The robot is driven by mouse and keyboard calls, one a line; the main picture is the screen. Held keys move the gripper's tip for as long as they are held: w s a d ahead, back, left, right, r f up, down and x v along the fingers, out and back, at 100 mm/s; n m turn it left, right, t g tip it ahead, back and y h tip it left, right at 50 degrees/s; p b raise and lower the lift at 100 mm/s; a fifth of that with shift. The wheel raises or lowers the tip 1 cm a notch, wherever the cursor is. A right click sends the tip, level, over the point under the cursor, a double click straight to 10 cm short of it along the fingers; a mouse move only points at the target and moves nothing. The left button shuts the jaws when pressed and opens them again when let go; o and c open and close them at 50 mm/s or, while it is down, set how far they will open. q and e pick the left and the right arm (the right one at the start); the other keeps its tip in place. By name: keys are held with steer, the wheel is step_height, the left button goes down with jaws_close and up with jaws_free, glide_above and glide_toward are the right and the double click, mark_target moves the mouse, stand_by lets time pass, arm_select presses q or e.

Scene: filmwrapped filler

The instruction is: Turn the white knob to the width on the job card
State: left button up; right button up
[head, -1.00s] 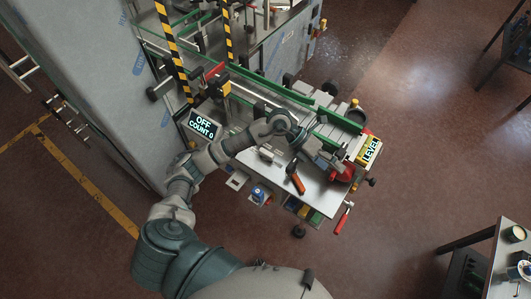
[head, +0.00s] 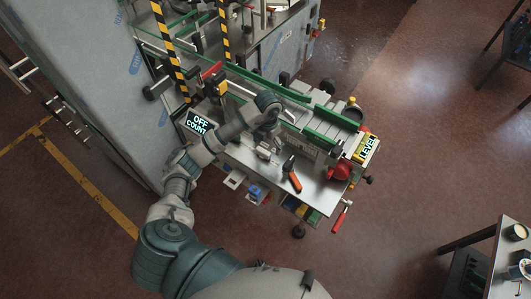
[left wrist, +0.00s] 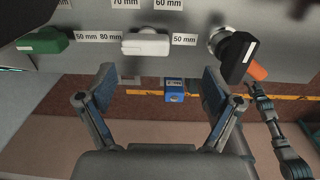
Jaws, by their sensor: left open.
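The white knob (left wrist: 147,45) is a wide bar-shaped handle on the grey panel in the left wrist view, with labels from 50 mm to 80 mm around it. Which label it points at, I cannot tell. In the head view the knob (head: 263,152) is a small pale shape on the bench. My left gripper (left wrist: 158,82) is open and empty, its two fingers spread, apart from the knob and short of it. In the head view the left gripper (head: 266,136) is just above the knob, partly hidden by its wrist. I cannot make out a job card.
A black lever with an orange end (left wrist: 240,58) is right of the knob; a green handle (left wrist: 42,40) is left. A blue block (left wrist: 174,90) shows below the panel edge.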

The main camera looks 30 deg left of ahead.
mark_target(262, 151)
arm_select(q)
steer(key=f, duration=0.2)
steer(key=a+f, duration=0.1)
steer(key=f, duration=0.2)
steer(key=shift+s, duration=0.1)
steer(key=a+f, duration=0.2)
steer(key=shift+a+f, duration=0.1)
steer(key=shift+a, duration=0.3)
steer(key=shift+d, duration=0.3)
steer(key=shift+d+r, duration=0.25)
steer(key=shift+d, duration=0.85)
steer(key=c, duration=1.1)
steer(key=shift+a, duration=0.2)
steer(key=shift+c, duration=0.2)
steer(key=shift+a+f, duration=0.1)
steer(key=shift+a, duration=0.2)
steer(key=shift+a+f, duration=0.1)
steer(key=shift+a, duration=0.1)
steer(key=shift+d, duration=0.35)
steer(key=shift+a, duration=0.25)
arm_select(e)
steer(key=shift+a+r, duration=0.4)
steer(key=shift+a, duration=0.15)
